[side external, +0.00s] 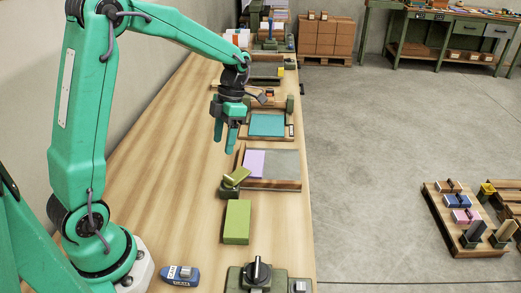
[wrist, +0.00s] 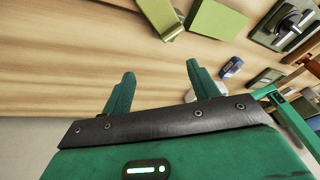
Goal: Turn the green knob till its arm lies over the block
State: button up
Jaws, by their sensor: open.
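An olive-green piece (side external: 236,177), which looks like a knob with a flat arm, sits on the table beside a tray; it also shows at the top of the wrist view (wrist: 160,17). A green block (side external: 237,222) lies nearer the camera, apart from that piece, and shows in the wrist view (wrist: 215,20). My gripper (side external: 224,139) is open and empty, above the table and farther from the camera than the olive piece. Its two fingers are apart in the wrist view (wrist: 160,74). Neither finger touches the knob or block.
A black knob on a green base (side external: 258,271) stands at the front edge, with a blue-and-white object (side external: 180,275) to its left. A wooden tray (side external: 272,185) holds a lilac block (side external: 254,163). More trays line the table's right side. The table's left side is clear.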

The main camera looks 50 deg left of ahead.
aim_at(229, 177)
jog(key=d+m, duration=0.1)
jog(key=m, duration=0.9)
jog(key=w+d+f+m, duration=0.1)
jog(key=m, duration=1)
jog(key=d+m, duration=0.1)
jog(key=m, duration=0.9)
jog(key=shift+w+d+f+m+g, duration=0.1)
jog(key=shift+w+f+m+g, duration=0.2)
jog(key=shift+f+m+g, duration=0.1)
jog(key=shift+f, duration=0.1)
jog(key=shift+x, duration=3.8)
jog(key=shift+s, duration=0.1)
grip_shut()
